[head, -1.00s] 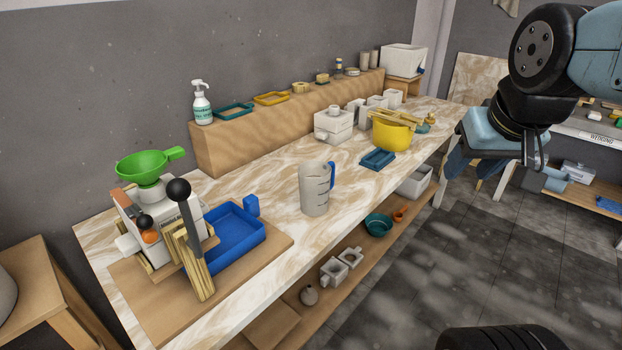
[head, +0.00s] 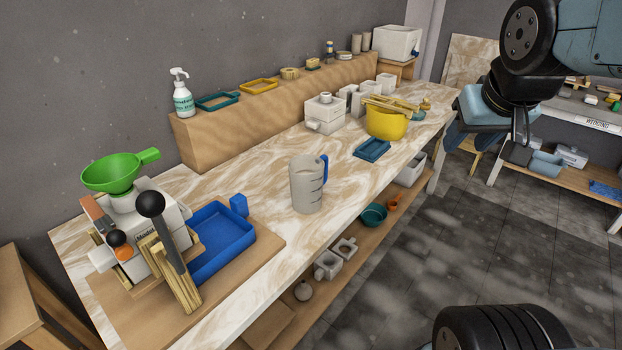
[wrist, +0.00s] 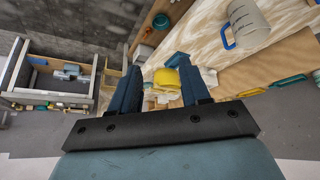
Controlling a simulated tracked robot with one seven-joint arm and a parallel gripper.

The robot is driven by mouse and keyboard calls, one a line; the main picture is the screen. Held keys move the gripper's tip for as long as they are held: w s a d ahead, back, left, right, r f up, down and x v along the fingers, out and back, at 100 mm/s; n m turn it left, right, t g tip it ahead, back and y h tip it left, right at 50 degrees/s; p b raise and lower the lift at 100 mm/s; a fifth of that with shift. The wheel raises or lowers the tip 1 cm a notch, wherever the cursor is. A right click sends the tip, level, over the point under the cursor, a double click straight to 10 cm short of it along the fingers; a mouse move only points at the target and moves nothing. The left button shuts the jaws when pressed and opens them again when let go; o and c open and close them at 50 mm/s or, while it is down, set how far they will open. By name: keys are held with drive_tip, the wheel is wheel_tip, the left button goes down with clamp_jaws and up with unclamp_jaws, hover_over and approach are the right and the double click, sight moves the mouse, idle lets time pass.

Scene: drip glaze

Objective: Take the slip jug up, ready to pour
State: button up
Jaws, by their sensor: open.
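The slip jug (head: 306,185) is a light grey jug with dark marks and a blue handle on its right side. It stands upright on the marbled bench top in the head view, near the front edge. It also shows at the top right of the wrist view (wrist: 249,22), its blue handle toward the picture's left. My gripper (wrist: 152,62) is open and empty in the wrist view, its two blue fingers spread apart, and it is clear of the jug. In the head view my arm is at the upper right, away from the jug.
A blue tray (head: 222,243) and a mould with a green funnel (head: 113,173) stand left of the jug. A teal tray (head: 372,149) and a yellow bucket (head: 387,122) stand to its right. A raised wooden shelf (head: 280,109) runs behind. The bench around the jug is clear.

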drive_tip(key=w+d+f+n+t, duration=0.2)
drive_tip(key=w+f+t, duration=0.15)
drive_tip(key=w, duration=1.05)
drive_tip(key=n+y, duration=0.8)
drive_tip(key=y, duration=0.4)
approach(327, 168)
drive_tip(key=shift+g, duration=0.35)
drive_tip(key=x, duration=0.7)
drive_tip(key=shift+w, duration=0.1)
drive_tip(key=shift+x, duration=2.8)
drive_tip(key=shift+w+d+r, duration=0.1)
drive_tip(key=shift+w+d, duration=0.05)
clamp_jaws()
